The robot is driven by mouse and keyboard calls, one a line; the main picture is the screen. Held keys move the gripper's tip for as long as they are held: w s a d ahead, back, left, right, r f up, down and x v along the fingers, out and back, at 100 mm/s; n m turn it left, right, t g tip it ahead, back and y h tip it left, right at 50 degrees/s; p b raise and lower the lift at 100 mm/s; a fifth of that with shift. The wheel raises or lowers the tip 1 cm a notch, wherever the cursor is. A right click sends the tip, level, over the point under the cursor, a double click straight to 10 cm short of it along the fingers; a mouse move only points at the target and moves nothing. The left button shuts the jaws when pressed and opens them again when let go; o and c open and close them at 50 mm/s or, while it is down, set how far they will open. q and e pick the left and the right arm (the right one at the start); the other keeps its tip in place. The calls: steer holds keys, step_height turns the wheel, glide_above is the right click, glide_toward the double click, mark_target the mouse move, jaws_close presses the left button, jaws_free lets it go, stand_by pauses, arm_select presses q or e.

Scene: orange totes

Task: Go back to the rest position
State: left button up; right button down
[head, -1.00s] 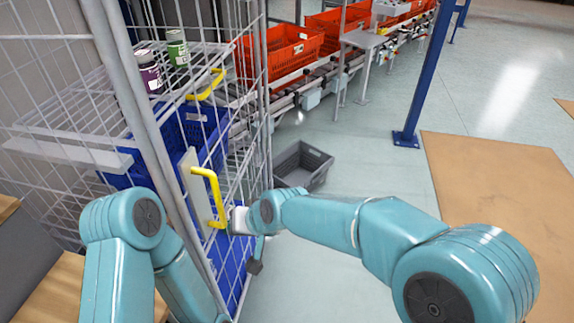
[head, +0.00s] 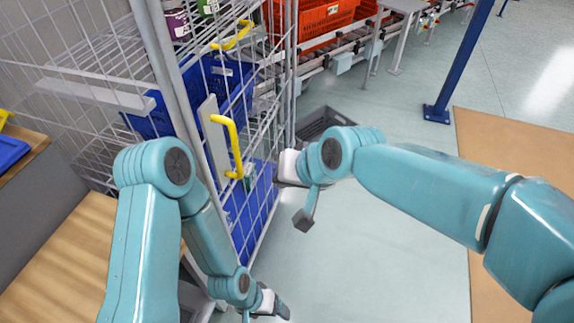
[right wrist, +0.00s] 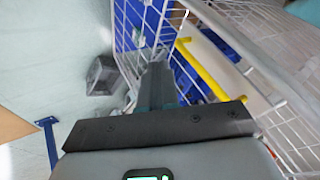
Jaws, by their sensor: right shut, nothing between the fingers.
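My right gripper (head: 280,176) is in front of the wire cage's door, near the yellow handle (head: 233,145), and looks apart from it. In the right wrist view its dark fingers (right wrist: 156,85) are together, with nothing held. The yellow handle also shows in that view (right wrist: 200,68), to the right of the fingers. My left gripper (head: 276,307) hangs low at the bottom edge of the head view, below the cage. It is small and partly cut off, so its jaws cannot be read.
The wire cage (head: 165,75) holds blue totes (head: 165,115) and jars (head: 176,22) on a shelf. A grey crate (head: 325,120) lies on the floor beyond. Orange totes (head: 325,18) sit on a conveyor. A blue post (head: 460,60) stands right. Open floor (head: 350,260) lies in front.

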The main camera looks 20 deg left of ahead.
steer(key=s+d+f+m+g+h+p, duration=0.1)
steer(key=d+f+m, duration=0.1)
steer(key=d+f, duration=0.8)
steer(key=s+d+f+m+h, duration=0.1)
steer(key=d+f, duration=0.5)
steer(key=f, duration=0.8)
steer(key=s+d+f+m+g, duration=0.1)
steer(key=s+d+f, duration=0.3)
steer(key=s, duration=0.3)
steer(key=s+d+f+m+g, duration=0.1)
steer(key=s+d+f, duration=0.3)
steer(key=s, duration=0.3)
steer(key=shift+s+f+m+h+p, duration=0.15)
steer(key=shift+f+m+h+p, duration=0.2)
steer(key=shift+f, duration=0.3)
steer(key=shift+d, duration=0.1)
